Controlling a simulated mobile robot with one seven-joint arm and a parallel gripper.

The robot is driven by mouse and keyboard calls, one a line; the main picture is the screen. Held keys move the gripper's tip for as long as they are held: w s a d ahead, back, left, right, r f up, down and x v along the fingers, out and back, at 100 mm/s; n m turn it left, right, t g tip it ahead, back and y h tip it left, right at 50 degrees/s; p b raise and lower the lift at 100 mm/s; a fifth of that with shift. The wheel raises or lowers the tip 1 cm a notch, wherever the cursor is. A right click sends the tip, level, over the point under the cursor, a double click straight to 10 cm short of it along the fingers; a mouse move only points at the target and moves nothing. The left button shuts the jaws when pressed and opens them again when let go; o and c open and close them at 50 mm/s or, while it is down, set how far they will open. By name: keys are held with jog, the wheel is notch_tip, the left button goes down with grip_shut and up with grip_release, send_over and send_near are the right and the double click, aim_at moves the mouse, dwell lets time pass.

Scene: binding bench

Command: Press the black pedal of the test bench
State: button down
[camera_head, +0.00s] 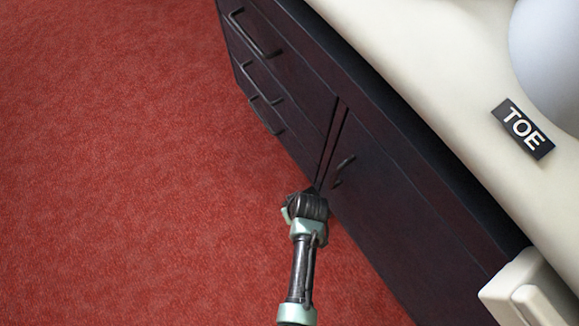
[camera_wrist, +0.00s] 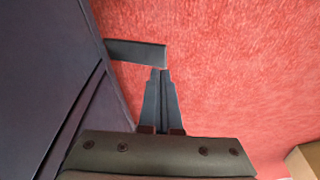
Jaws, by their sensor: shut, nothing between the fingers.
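In the wrist view a dark, flat bar (camera_wrist: 137,51) sticks out over the red floor from the dark cabinet side; it looks like the black pedal, but I cannot be sure. My gripper (camera_wrist: 160,72) is shut and empty, its fingertips just below the bar's right end in the picture. I cannot tell whether they touch it. In the head view my gripper (camera_head: 316,189) is beside the dark cabinet (camera_head: 400,205) of the bench, mostly hidden by my wrist. No pedal stands out clearly there.
The cabinet front has several drawer and door handles (camera_head: 272,115). Above is a pale worktop (camera_head: 430,75) with a black "TOE" label (camera_head: 523,128), a white device (camera_head: 530,292) and a pale round object (camera_head: 553,50). A tan box (camera_wrist: 305,160) shows at lower right. Red carpet (camera_head: 120,160) is clear at left.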

jog(key=shift+f, duration=0.15)
jog(key=b+x, duration=0.6)
jog(key=b, duration=0.2)
jog(key=shift+w+a+f, duration=0.1)
jog(key=shift+w+f, duration=0.1)
jog(key=shift+f, duration=0.1)
jog(key=b+x, duration=0.2)
jog(key=x, duration=0.1)
jog(key=s+b+x, duration=0.1)
jog(key=shift+d+f, duration=0.3)
jog(key=shift+f, duration=0.05)
jog(key=shift+r, duration=0.15)
